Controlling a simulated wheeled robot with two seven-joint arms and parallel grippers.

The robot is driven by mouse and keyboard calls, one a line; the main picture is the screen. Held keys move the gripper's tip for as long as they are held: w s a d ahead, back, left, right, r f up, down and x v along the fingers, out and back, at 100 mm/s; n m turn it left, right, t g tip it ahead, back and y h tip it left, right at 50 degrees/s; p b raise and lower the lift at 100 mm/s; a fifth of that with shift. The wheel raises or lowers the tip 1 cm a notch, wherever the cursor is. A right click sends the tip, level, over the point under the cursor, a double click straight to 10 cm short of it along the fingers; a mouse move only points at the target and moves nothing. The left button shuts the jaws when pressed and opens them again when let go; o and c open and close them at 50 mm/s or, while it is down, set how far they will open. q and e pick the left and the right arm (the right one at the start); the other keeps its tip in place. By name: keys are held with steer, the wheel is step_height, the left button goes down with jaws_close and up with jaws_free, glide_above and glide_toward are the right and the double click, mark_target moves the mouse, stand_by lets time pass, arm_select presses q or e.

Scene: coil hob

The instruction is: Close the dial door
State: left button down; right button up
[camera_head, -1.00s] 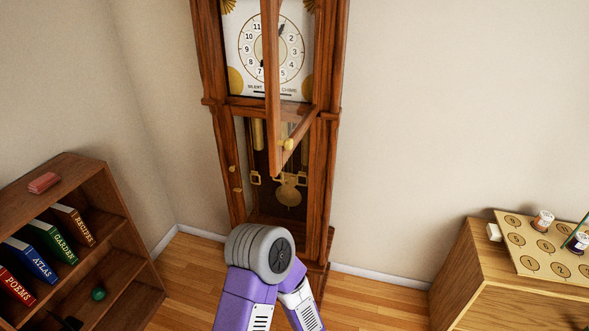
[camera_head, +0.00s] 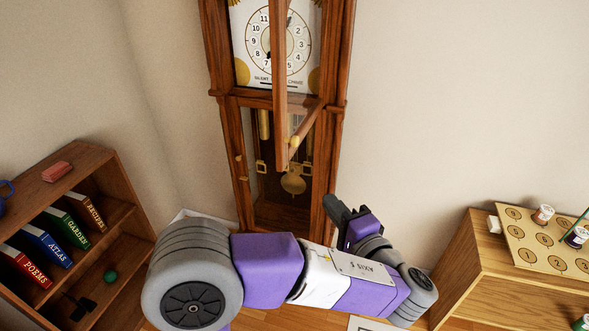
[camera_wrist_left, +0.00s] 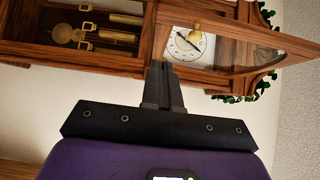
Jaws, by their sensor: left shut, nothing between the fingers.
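The dial door (camera_head: 281,90) of the tall wooden clock stands swung open, its frame jutting out in front of the white dial (camera_head: 270,42). A small brass knob (camera_head: 294,140) sits on the door's lower part. My left gripper (camera_head: 331,203) is shut and empty, below and to the right of the door, in front of the clock's lower case. In the left wrist view the shut fingers (camera_wrist_left: 162,72) point toward the clock, with the dial and the door (camera_wrist_left: 235,40) beyond them. My right gripper is not in view.
A bookshelf (camera_head: 120,180) with several books stands at the left. A wooden cabinet (camera_head: 480,260) bearing a board with numbered circles (camera_head: 545,242) stands at the right. The wall space right of the clock is clear.

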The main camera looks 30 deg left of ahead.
arm_select(q)
steer(key=r, duration=0.1)
steer(key=p, duration=0.2)
glide_toward(284, 161)
steer(key=w, duration=0.4)
steer(key=a, duration=0.4)
steer(key=shift+f, duration=0.25)
steer(key=shift+s+a, duration=0.15)
steer(key=shift+a, duration=0.3)
steer(key=shift+f, duration=0.1)
